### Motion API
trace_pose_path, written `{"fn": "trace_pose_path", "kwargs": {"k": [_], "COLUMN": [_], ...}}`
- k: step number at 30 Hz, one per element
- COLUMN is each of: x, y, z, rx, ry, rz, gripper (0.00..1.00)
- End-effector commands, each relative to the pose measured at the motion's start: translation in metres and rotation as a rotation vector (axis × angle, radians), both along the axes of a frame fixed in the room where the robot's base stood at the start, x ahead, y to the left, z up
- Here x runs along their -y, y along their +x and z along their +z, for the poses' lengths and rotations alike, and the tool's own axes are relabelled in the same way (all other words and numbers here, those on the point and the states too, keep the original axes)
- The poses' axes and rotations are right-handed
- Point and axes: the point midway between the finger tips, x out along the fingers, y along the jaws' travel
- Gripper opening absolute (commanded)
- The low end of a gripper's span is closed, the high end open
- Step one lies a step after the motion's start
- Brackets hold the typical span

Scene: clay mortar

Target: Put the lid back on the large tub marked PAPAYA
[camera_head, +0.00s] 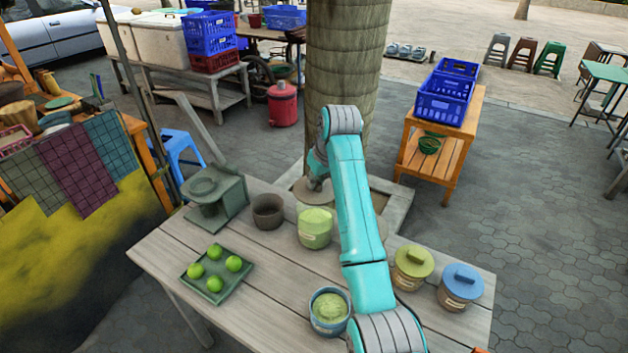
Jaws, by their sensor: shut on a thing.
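My gripper (316,184) is small at the end of the teal arm, pointing down in front of the tree trunk. It is shut on a flat, round, grey-brown lid (318,195), partly covered by the gripper and arm. The lid appears above and slightly behind a pale green tub (314,238) that shows green at its top. A blue-rimmed tub (330,318) with no lid and green contents stands at the front of the table. The writing on the labels is too small to read, so I cannot tell which tub is marked PAPAYA.
A green-lidded tub (412,268) and a blue-lidded tub (460,288) stand right of my arm. A brown bowl (268,212), a grey-green stand (214,195) and a tray (241,277) of several green fruits are on the left. Bare tabletop (275,262) lies between tray and tubs.

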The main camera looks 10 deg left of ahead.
Motion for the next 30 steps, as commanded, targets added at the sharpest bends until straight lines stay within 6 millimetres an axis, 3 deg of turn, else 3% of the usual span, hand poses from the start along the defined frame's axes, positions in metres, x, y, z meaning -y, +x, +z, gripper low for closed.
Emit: {"fn": "trace_pose_path", "kwargs": {"k": [18, 30], "x": [0.000, 0.000], "y": [-0.001, 0.000], "z": [-0.048, -0.055], "rx": [-0.001, 0.000], "ry": [0.000, 0.000], "rz": [0.001, 0.001], "gripper": [0.00, 0.00]}}
